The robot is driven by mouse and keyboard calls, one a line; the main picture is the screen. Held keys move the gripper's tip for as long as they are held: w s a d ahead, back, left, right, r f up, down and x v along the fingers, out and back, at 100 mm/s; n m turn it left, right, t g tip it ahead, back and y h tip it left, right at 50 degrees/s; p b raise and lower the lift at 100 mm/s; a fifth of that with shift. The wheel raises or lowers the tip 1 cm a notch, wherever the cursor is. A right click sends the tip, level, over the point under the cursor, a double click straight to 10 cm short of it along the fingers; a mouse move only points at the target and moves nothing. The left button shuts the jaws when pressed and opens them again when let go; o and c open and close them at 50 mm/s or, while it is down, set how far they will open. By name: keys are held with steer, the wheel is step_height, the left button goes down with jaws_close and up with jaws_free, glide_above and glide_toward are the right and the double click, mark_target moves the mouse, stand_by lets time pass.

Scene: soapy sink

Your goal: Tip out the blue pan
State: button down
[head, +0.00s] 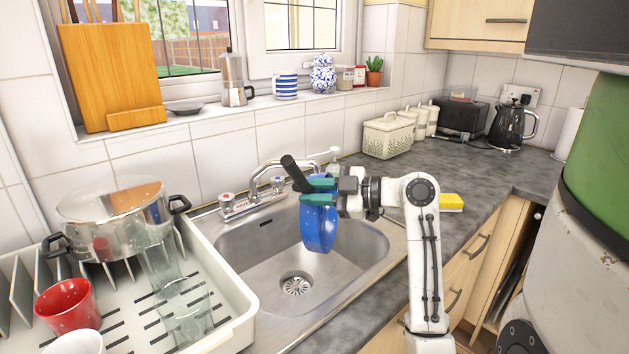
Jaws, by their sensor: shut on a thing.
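The blue pan (320,226) hangs in the air over the right part of the steel sink (262,275). It is tilted on its side, its round body seen nearly edge-on, with its black handle (294,172) pointing up and to the left. My gripper (318,190), with green fingers, is shut on the pan near where the handle meets the body. My arm reaches in from the right. The inside of the pan is mostly hidden, so I cannot tell what is in it. The sink floor below, with its drain (295,285), looks empty.
The tap (266,180) stands behind the sink, close to the pan's handle. A white drying rack (240,300) at left holds a steel pot (115,215), a red cup (68,306) and glasses. A yellow sponge (451,202) lies on the counter at right.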

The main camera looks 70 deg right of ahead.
steer(key=shift+w+r+g+p, duration=0.3)
steer(key=shift+g+p, duration=0.4)
steer(key=shift+p, duration=0.6)
steer(key=shift+w+r+g+p, duration=0.25)
steer(key=shift+g+p, duration=0.45)
steer(key=shift+p, duration=0.6)
steer(key=g+p, duration=0.1)
steer(key=p, duration=0.1)
steer(key=w+g+p, duration=0.1)
steer(key=g+p, duration=0.3)
steer(key=shift+w+f, duration=0.1)
steer(key=shift+w, duration=0.3)
steer(key=shift+w+f+g+p, duration=0.35)
steer(key=shift+f+g+p, duration=0.1)
steer(key=shift+g+p, duration=0.9)
steer(key=shift+w+f+g+p, duration=0.45)
steer(key=shift+g+p, duration=0.55)
steer(key=shift+g, duration=0.5)
steer(key=shift+w+f+g+p, duration=0.3)
steer(key=shift+f+g+p, duration=0.15)
steer(key=shift+g+p, duration=0.9)
